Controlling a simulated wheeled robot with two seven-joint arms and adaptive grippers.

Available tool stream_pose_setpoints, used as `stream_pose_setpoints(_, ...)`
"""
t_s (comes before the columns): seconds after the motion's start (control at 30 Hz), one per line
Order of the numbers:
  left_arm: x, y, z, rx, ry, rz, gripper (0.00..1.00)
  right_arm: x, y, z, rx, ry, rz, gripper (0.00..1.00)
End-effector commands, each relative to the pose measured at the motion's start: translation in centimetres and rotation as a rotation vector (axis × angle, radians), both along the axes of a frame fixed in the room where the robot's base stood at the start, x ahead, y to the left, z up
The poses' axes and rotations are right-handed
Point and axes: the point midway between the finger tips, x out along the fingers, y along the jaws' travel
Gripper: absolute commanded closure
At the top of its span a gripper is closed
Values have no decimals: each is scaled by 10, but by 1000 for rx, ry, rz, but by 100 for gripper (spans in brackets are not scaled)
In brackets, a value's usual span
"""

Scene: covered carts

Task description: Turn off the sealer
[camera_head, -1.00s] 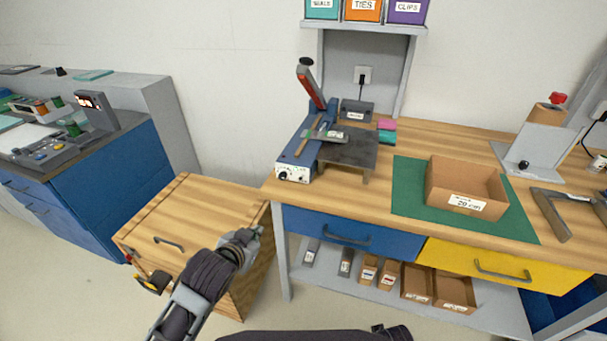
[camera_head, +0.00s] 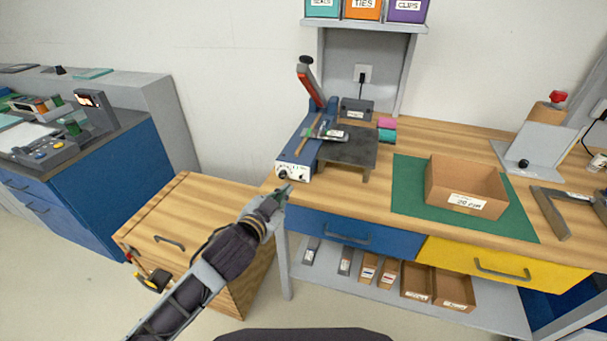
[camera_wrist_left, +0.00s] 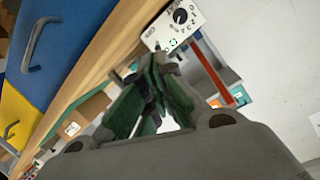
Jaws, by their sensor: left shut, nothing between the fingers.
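The sealer (camera_head: 306,150) is a blue unit with a raised red-and-black lever arm, standing at the left end of the workbench. Its white front panel (camera_head: 293,172) faces me and carries a dark knob. In the left wrist view the panel (camera_wrist_left: 165,35) shows the black dial (camera_wrist_left: 181,16) with numbers around it and a small green-marked element below. My left gripper (camera_head: 283,192) is shut and empty, just in front of and below the panel, apart from it as far as I can tell. Its fingers (camera_wrist_left: 153,85) point toward the panel in the wrist view. My right gripper is out of view.
A dark platform (camera_head: 349,150) stands right of the sealer. A cardboard box (camera_head: 466,185) sits on a green mat (camera_head: 408,188). The bench has a blue drawer (camera_head: 352,233) and a yellow drawer (camera_head: 500,274). A wooden cabinet (camera_head: 190,215) stands at lower left.

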Motion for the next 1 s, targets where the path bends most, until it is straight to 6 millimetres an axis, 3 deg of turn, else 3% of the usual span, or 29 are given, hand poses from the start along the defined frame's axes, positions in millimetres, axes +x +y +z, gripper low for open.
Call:
stream_pose_setpoints(0.2,5,-16,18,13,-84,-60,100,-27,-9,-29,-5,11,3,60)
stream_pose_setpoints(0.43,7,-28,31,26,-151,-111,100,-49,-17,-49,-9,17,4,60)
stream_pose_setpoints(1.0,7,-33,37,31,-176,-132,100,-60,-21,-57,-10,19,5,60)
